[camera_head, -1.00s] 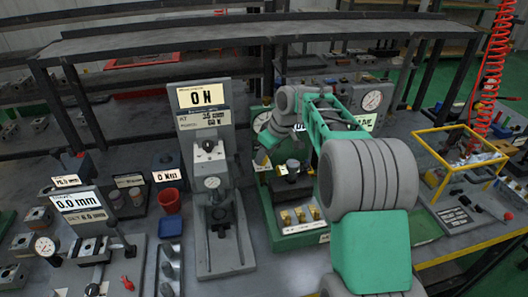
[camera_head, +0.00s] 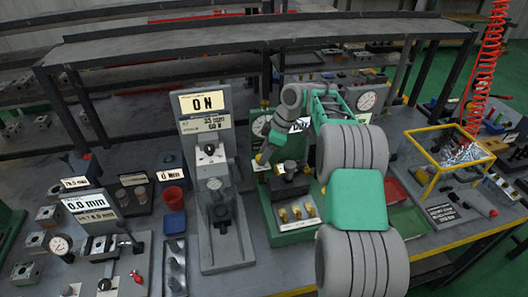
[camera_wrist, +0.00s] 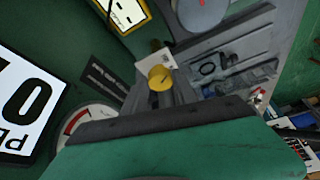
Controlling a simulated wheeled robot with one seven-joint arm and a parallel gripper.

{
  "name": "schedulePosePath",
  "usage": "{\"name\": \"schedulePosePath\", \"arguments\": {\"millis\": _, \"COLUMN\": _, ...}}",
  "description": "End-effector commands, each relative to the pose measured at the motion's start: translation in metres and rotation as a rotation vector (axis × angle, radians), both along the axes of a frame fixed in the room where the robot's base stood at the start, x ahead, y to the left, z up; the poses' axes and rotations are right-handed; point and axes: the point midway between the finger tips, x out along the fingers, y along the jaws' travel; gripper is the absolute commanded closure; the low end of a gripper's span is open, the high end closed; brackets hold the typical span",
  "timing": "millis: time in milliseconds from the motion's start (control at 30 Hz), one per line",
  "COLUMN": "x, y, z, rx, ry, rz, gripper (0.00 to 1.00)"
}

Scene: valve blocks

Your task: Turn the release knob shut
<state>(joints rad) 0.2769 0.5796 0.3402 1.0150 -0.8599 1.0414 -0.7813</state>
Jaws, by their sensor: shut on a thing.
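A small white label is beside the knob. The fingertips do not show clearly.
A grey press column (camera_head: 224,245) reading 0 N stands close left. Several brass fittings (camera_head: 297,213) sit at the stand's front. A yellow frame (camera_head: 432,150) is at right. A red cup (camera_head: 172,197) and a gauge block (camera_head: 97,245) are further left.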

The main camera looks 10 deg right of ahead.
Motion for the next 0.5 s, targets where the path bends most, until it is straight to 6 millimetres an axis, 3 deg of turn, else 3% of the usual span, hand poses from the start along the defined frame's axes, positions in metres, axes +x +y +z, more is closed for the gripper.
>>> {"name": "schedulePosePath", "arguments": {"millis": 400, "x": 0.0006, "y": 0.0000, "z": 0.0008, "rx": -0.001, "ry": -0.003, "rz": 0.010, "gripper": 1.00}}
{"name": "schedulePosePath", "arguments": {"millis": 433, "x": 0.0006, "y": 0.0000, "z": 0.0008, "rx": -0.001, "ry": -0.003, "rz": 0.010, "gripper": 0.66}}
{"name": "schedulePosePath", "arguments": {"millis": 500, "x": 0.0007, "y": 0.0001, "z": 0.0009, "rx": -0.001, "ry": -0.003, "rz": 0.010, "gripper": 0.60}}
